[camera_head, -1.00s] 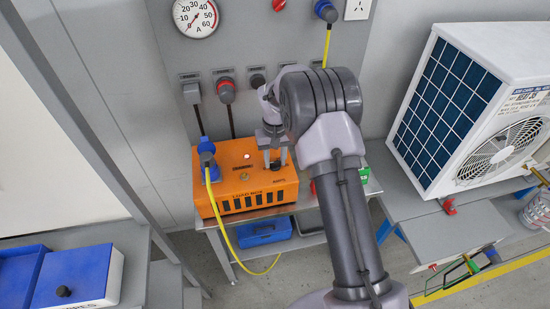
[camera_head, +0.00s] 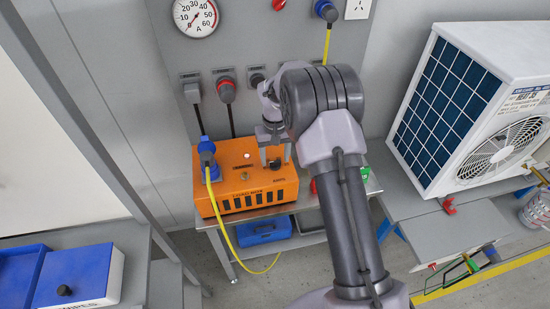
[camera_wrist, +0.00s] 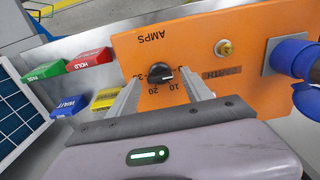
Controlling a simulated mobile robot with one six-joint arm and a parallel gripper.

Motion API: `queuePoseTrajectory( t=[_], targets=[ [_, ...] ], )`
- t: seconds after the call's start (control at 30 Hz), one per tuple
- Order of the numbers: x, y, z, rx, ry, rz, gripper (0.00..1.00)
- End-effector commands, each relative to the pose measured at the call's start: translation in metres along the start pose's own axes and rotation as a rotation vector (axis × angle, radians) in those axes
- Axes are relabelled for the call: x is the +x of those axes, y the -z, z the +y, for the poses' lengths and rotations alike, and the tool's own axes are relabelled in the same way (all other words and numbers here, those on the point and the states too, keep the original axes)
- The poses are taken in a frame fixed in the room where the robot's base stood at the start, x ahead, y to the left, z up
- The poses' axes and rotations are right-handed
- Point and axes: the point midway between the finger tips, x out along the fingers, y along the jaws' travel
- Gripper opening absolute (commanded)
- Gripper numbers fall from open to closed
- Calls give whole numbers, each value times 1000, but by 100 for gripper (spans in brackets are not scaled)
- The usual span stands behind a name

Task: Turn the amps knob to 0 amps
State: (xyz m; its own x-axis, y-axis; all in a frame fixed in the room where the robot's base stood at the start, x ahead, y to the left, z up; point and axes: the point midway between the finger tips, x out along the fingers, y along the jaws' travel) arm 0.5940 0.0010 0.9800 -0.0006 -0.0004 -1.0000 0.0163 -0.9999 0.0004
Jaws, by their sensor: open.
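The orange load box (camera_head: 235,165) stands on a grey bench below the wall panel. Its black amps knob (camera_wrist: 160,75) shows in the wrist view, with dial marks around it including 30, 20 and 10 and the word AMPS nearby. I cannot tell for sure which mark its pointer meets. My gripper (camera_wrist: 160,92) is open, with one finger to each side of the knob in the picture and a gap on both sides. In the head view my gripper (camera_head: 274,150) is above the knob (camera_head: 275,163), apart from it.
A blue plug (camera_head: 207,155) with a yellow cable stands at the box's left. Green, red, blue and yellow blocks, such as the red HOLD block (camera_wrist: 90,60), lie beside the box. An air-conditioner unit (camera_head: 480,105) stands at right. The wall gauge (camera_head: 195,15) is above.

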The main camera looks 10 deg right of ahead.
Motion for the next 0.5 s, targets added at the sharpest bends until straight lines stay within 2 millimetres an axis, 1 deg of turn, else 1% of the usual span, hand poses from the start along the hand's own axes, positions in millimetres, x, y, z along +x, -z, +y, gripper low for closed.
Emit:
queuePoseTrajectory(
  t=[0.03,0.07,0.2,0.27,0.3,0.4,0.5],
  targets=[
    [-15,1,0,0,0,3,58],
    [-24,1,0,1,0,5,58],
    [-74,1,0,0,0,5,58],
    [-94,1,0,1,0,5,58],
    [-107,1,0,1,0,5,58],
    [-134,1,0,1,0,4,58],
    [-152,1,0,0,0,3,58]
  ],
)
